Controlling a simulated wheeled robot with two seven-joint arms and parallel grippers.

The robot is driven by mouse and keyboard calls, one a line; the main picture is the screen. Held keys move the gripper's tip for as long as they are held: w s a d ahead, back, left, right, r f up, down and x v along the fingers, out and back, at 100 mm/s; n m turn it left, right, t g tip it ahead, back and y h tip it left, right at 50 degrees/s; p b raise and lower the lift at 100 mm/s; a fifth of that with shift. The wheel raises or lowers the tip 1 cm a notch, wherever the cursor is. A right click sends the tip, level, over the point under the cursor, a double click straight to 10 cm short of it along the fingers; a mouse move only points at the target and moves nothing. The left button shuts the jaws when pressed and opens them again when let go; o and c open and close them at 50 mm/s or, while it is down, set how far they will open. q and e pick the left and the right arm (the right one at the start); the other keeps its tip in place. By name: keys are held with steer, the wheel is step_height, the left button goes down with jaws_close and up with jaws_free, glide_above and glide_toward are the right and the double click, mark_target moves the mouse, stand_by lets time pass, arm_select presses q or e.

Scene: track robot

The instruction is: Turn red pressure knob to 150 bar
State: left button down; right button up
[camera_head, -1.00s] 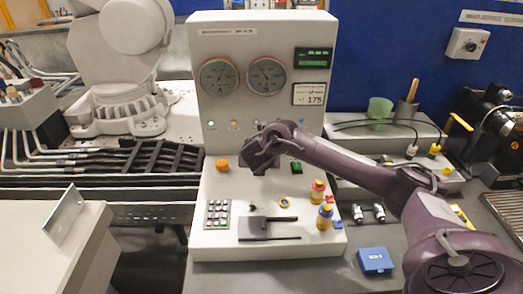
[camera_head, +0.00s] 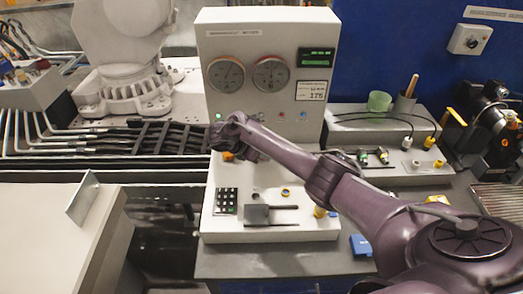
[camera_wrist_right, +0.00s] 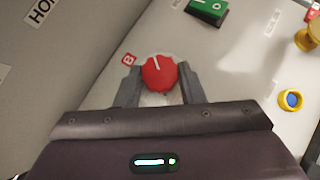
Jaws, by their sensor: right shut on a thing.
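In the right wrist view the red knob (camera_wrist_right: 159,73) sits on the pale panel by a red "B" label (camera_wrist_right: 128,59). Its white pointer line points to the top of the picture, leaning slightly left. My right gripper (camera_wrist_right: 159,82) is shut on it, one grey finger on each side. In the head view my right arm hides the knob. Above stand two round gauges, left (camera_head: 226,75) and right (camera_head: 270,74); their needles are too small to read. A green display (camera_head: 317,57) is unreadable, and a card (camera_head: 311,91) below it shows 175. My left gripper is not in view.
A green rocker switch (camera_wrist_right: 207,10) and a yellow-blue button (camera_wrist_right: 291,100) lie near the knob. A keypad (camera_head: 227,201) and a dark plate with rods (camera_head: 257,215) are at the panel's front. An orange knob (camera_head: 228,156) is partly hidden by my arm.

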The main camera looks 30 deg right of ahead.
steer(key=shift+w+m+g, duration=0.1)
steer(key=shift+m+g, duration=0.4)
steer(key=shift+m, duration=0.1)
steer(key=shift+d+r+m, duration=0.1)
steer(key=shift+m, duration=0.2)
steer(key=o, duration=1)
steer(key=shift+b+v, duration=0.5)
steer(key=shift+v, duration=3.35)
steer(key=shift+w, duration=0.1)
